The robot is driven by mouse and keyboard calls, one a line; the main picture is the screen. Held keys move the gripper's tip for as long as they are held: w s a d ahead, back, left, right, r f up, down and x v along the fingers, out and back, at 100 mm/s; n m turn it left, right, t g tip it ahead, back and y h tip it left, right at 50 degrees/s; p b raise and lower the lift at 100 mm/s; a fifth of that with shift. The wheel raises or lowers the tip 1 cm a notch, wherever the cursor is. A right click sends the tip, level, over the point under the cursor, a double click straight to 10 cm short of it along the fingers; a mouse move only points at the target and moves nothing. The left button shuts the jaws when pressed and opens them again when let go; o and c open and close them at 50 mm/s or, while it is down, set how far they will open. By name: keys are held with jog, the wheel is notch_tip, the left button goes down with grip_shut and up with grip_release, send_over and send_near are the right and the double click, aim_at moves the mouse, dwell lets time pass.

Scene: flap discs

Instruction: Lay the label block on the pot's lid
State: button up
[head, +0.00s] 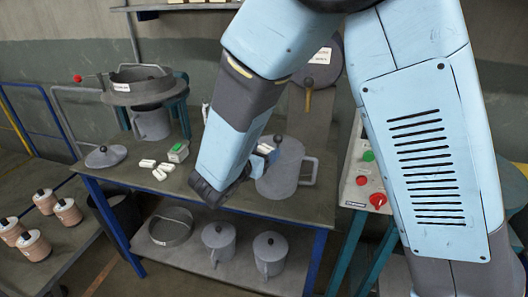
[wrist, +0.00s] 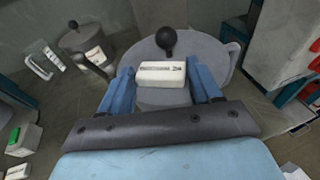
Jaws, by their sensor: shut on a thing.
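The white label block (wrist: 162,70) with a dark printed strip is between the blue fingers of my gripper (wrist: 160,85), which is shut on it. In the wrist view the pot's grey lid (wrist: 205,52) with its black knob (wrist: 166,40) is just beyond the block. The block overlaps the near part of the lid in the picture; I cannot tell whether it touches. In the head view the grey pot (head: 287,180) stands on the bench, and my gripper is at its left side, mostly hidden by my arm.
Several white blocks (head: 159,174) and a green-and-white box (head: 178,152) lie left on the bench (head: 135,187). A loose lid (head: 105,156) and another pot (head: 151,124) are farther left. A panel with red and green buttons (head: 362,180) stands right.

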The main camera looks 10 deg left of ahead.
jog(key=shift+f, duration=0.25)
jog(key=shift+s+f, duration=0.1)
jog(key=shift+f, duration=0.05)
jog(key=o, duration=1)
jog(key=shift+s+d+f, duration=0.1)
jog(key=shift+d+f, duration=0.05)
jog(key=shift+f, duration=0.05)
jog(key=shift+r, duration=0.25)
jog(key=shift+s+r, duration=0.15)
jog(key=v, duration=1.1)
jog(key=shift+s+a+r, duration=0.15)
jog(key=shift+a+r, duration=0.1)
jog(key=shift+a, duration=0.1)
